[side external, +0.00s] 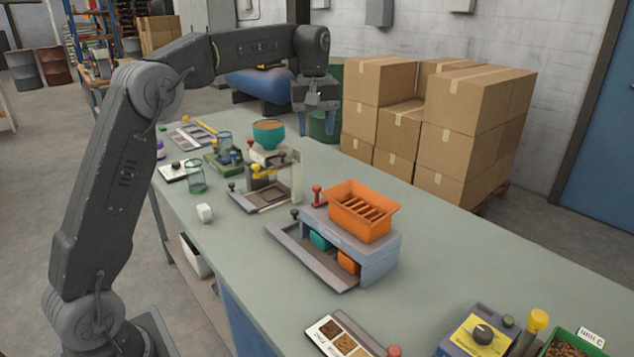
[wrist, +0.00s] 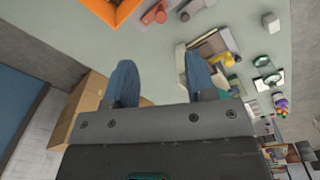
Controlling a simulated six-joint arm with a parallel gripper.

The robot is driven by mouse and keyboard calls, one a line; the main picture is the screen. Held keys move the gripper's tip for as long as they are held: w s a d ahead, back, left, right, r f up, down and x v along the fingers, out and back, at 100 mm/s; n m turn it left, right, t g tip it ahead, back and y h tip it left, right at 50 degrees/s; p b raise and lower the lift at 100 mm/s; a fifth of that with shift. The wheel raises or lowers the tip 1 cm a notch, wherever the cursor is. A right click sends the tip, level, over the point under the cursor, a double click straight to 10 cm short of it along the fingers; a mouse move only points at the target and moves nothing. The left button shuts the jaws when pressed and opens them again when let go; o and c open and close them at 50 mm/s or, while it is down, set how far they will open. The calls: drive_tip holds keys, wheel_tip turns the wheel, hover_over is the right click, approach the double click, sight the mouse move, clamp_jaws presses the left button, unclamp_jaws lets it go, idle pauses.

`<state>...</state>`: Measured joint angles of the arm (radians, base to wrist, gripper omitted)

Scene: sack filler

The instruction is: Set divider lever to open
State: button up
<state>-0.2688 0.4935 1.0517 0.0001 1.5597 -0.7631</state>
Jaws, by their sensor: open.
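An orange hopper tray (side external: 362,212) with slats sits on a blue-grey stand (side external: 376,262). A red-knobbed lever (side external: 317,194) stands at its back left corner; a red handle also shows in the wrist view (wrist: 155,15). Behind it is a filler frame (side external: 294,180) with a yellow-knobbed lever (side external: 257,170) and a teal bowl (side external: 268,133) above. No label shows which lever is the divider lever. My gripper (side external: 317,120) is raised beyond the bowl, near the table's far edge. Its blue fingers (wrist: 161,82) are open and empty, touching nothing.
A teal block (side external: 320,240) and an orange block (side external: 348,262) sit under the stand. A white cube (side external: 204,213) lies on the table. Cardboard boxes (side external: 465,150) are stacked behind. A yellow dial box (side external: 478,335) stands front right.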

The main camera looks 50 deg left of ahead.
sight(317, 186)
drive_tip(key=shift+n, duration=0.5)
drive_tip(key=f, duration=0.5)
drive_tip(key=w+a+f, duration=0.1)
drive_tip(key=f, duration=0.9)
drive_tip(key=shift+w+a+f, duration=0.15)
drive_tip(key=shift+w+a, duration=0.2)
drive_tip(key=shift+w, duration=0.05)
drive_tip(key=shift+c, duration=0.3)
drive_tip(key=c, duration=0.9)
drive_tip(key=shift+o, duration=0.2)
